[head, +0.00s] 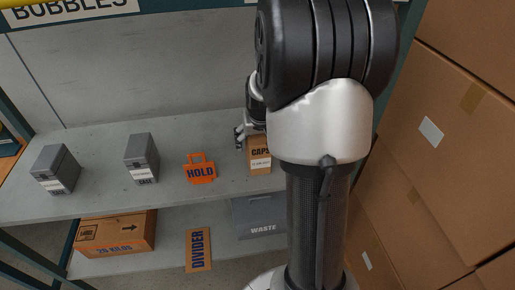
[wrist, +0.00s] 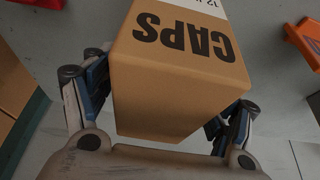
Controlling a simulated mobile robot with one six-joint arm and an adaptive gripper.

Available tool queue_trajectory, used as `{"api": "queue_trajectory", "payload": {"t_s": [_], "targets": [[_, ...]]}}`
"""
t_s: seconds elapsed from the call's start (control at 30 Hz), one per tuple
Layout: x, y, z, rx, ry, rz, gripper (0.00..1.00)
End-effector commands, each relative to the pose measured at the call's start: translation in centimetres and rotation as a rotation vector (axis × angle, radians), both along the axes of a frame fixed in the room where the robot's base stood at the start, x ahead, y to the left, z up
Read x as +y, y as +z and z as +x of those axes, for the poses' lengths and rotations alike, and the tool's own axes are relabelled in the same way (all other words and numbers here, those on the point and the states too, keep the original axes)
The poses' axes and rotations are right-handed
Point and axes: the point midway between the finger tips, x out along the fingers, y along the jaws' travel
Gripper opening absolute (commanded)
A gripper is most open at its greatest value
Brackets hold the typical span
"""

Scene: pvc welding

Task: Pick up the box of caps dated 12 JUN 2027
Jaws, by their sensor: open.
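The box of caps (head: 260,158) is a small brown carton marked CAPS with a white date label, standing on the upper grey shelf. The label is too small to read in full. In the wrist view the box (wrist: 180,85) fills the middle, its lettering upside down. My gripper (head: 240,136) is at the box, partly hidden behind my arm in the head view. In the wrist view my gripper (wrist: 158,105) is open, with one finger on each side of the box. I cannot tell whether either finger touches it.
An orange HOLD tag (head: 200,171) stands left of the box, and it shows in the wrist view (wrist: 305,40). Two grey cases (head: 141,158) (head: 56,170) stand further left. Below are a carton (head: 115,234), an orange DIVIDER (head: 198,250) and a grey WASTE bin (head: 258,217). Large cartons (head: 450,130) stack at right.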

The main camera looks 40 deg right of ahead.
Motion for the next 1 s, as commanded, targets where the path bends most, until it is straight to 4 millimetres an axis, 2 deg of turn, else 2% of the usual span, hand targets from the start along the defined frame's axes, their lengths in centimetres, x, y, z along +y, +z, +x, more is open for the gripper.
{"api": "queue_trajectory", "payload": {"t_s": [0.37, 1.0], "targets": [[0.0, -0.17, -0.01, 0.0, 0.0, 0.0, 0.77], [0.0, -0.15, 0.0, 0.0, 0.0, 0.0, 0.34]]}}
